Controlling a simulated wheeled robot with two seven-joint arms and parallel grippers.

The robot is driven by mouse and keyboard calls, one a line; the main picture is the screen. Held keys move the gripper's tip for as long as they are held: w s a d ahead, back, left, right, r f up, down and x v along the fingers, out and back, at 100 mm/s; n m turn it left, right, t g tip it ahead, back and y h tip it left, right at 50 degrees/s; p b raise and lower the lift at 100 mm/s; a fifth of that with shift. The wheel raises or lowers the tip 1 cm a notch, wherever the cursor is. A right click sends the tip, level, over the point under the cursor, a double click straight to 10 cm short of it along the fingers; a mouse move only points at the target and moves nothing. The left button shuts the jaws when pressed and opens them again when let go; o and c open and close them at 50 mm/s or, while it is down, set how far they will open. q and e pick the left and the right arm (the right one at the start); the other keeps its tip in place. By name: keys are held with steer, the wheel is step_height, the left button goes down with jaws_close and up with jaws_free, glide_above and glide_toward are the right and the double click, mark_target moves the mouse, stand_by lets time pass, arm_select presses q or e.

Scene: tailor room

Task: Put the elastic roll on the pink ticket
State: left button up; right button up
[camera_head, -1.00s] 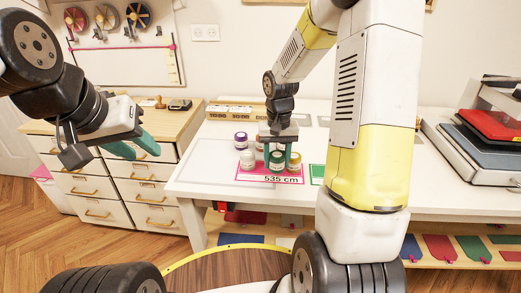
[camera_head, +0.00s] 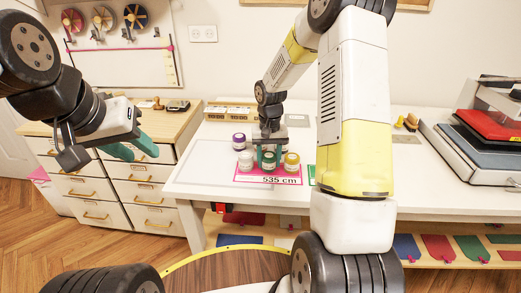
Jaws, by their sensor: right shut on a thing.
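The pink ticket (camera_head: 242,178) lies on the white table, pink-edged and printed "535 cm". My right gripper (camera_head: 268,158) is over it, pointing down, with its green fingers shut on a small roll with a dark green top (camera_head: 269,163). I cannot tell whether this roll touches the ticket. A white roll (camera_head: 246,161) stands just left of the fingers and a gold-topped roll (camera_head: 291,163) just right. A purple-topped roll (camera_head: 239,141) stands behind, to the left. My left gripper (camera_head: 132,150) is open and empty, in front of the drawer cabinet.
The white table (camera_head: 200,180) has free room left of the rolls. A cardboard box (camera_head: 230,112) is at the back. A machine with a red top (camera_head: 495,125) stands far right.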

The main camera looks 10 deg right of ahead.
mark_target(269, 155)
steer(key=o, duration=1)
steer(key=shift+f, duration=0.1)
steer(key=shift+o, duration=0.2)
step_height(269, 155, up, 12)
steer(key=shift+f, duration=0.1)
steer(key=s+r+n+t, duration=0.1)
steer(key=s+r+t, duration=0.2)
steer(key=s+r, duration=0.9)
steer(key=s+a+r+n+t+y, duration=0.1)
steer(key=s+a+t+y, duration=0.1)
steer(key=s, duration=1)
steer(key=shift+s+r+t, duration=0.15)
steer(key=shift+t, duration=0.45)
steer(key=shift+a, duration=0.1)
